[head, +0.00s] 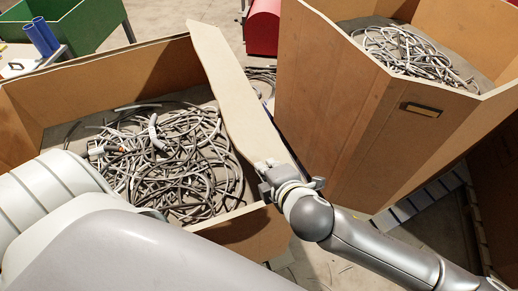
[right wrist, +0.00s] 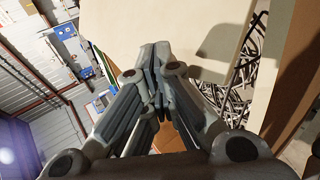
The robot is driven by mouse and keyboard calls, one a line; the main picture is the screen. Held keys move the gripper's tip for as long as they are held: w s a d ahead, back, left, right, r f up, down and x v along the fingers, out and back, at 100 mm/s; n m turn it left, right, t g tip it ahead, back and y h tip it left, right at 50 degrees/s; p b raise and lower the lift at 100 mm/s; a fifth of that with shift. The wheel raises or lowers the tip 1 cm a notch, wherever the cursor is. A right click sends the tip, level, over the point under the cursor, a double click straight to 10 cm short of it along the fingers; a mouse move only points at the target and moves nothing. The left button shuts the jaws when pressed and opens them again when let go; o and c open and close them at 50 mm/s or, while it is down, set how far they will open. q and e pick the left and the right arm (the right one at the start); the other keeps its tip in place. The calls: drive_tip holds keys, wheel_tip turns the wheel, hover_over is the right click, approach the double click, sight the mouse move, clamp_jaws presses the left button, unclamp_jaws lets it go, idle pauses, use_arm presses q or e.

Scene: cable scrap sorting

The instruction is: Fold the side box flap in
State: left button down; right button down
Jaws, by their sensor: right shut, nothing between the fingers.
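The side box flap (head: 236,95) is a long pale cardboard panel on the right side of the left box (head: 120,72). It stands up at a slant, its upper end reaching above the box's back wall. My right gripper (head: 268,178) is at the flap's near lower end. In the right wrist view its closed fingers (right wrist: 154,62) lie against or just in front of the pale flap face (right wrist: 190,25); contact is hard to tell. Nothing is between the fingers. My left gripper is not in view.
Tangled grey cables (head: 165,155) fill the left box. A second tall cardboard box (head: 345,110) with cables (head: 415,52) stands close on the right, leaving a narrow gap. A green bin (head: 75,22) and a red object (head: 263,27) are behind.

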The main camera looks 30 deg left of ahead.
sight(259, 179)
drive_tip(key=shift+s+a+f+b, duration=0.2)
drive_tip(key=shift+s+f+b, duration=0.1)
drive_tip(key=shift+f, duration=0.4)
drive_tip(key=shift+s+a+f+b, duration=0.25)
drive_tip(key=shift+f+b, duration=0.05)
drive_tip(key=shift+f, duration=0.4)
drive_tip(key=shift+s+a+f+b, duration=0.2)
drive_tip(key=shift+s+f+b, duration=0.1)
drive_tip(key=shift+f, duration=0.4)
drive_tip(key=s+d+r+p, duration=0.2)
drive_tip(key=d+r+p, duration=0.1)
drive_tip(key=r+p, duration=0.4)
drive_tip(key=shift+s+d+p, duration=0.15)
drive_tip(key=shift+s+p, duration=0.1)
drive_tip(key=shift+p, duration=0.5)
